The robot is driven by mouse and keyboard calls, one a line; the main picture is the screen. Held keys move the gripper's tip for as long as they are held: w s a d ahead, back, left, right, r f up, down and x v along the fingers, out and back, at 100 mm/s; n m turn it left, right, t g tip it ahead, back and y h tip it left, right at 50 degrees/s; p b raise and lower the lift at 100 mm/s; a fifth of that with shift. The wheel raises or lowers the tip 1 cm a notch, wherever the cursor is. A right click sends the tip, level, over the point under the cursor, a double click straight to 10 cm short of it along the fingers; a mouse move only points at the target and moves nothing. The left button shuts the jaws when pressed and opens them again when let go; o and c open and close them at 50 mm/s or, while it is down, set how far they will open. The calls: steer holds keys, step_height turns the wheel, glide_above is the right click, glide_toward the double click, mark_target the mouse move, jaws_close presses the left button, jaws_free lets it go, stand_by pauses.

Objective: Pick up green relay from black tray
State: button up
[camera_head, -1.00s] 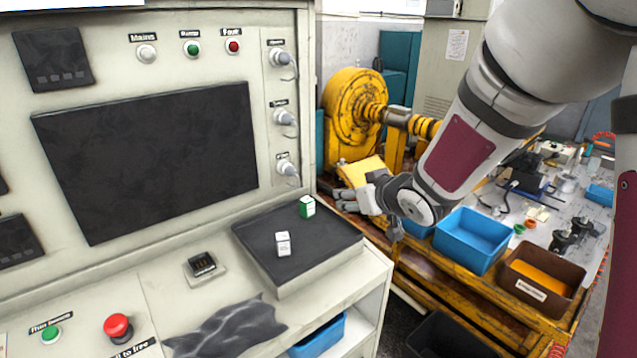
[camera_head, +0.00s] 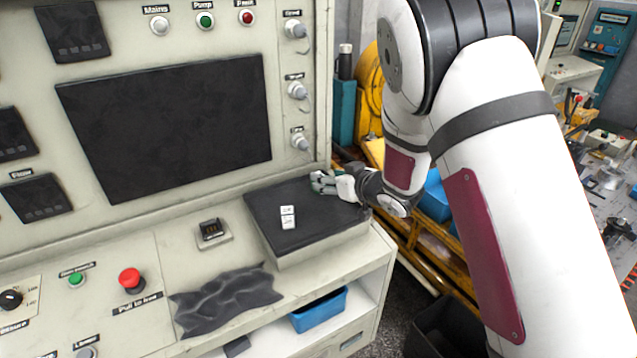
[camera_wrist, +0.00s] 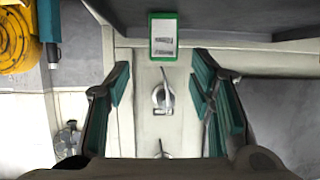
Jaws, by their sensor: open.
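The green relay (camera_wrist: 163,37) shows in the wrist view at top centre, a green-edged block with a pale printed label. It lies ahead of the gap between my fingers and is not between them. My gripper (camera_wrist: 163,85) is open and empty, its two green-padded fingers spread to left and right. In the head view my gripper (camera_head: 322,183) is at the back right edge of the black tray (camera_head: 330,218). There the green relay cannot be clearly told apart from the fingers. A white relay (camera_head: 288,217) stands on the tray, left of my gripper.
The console's upright panel with a dark screen (camera_head: 165,135) rises behind the tray. A small socket block (camera_head: 212,232) and a crumpled dark cloth (camera_head: 228,298) lie on the desk to the left. A blue bin (camera_head: 318,310) sits on the shelf below.

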steer(key=shift+s+f+p+x, duration=0.1)
steer(key=shift+p+x, duration=0.1)
steer(key=shift+x, duration=1.2)
steer(key=shift+s+f+p+x, duration=0.1)
steer(key=shift+p+x, duration=0.05)
steer(key=shift+x, duration=1.25)
steer(key=shift+a, duration=0.15)
jaws_close()
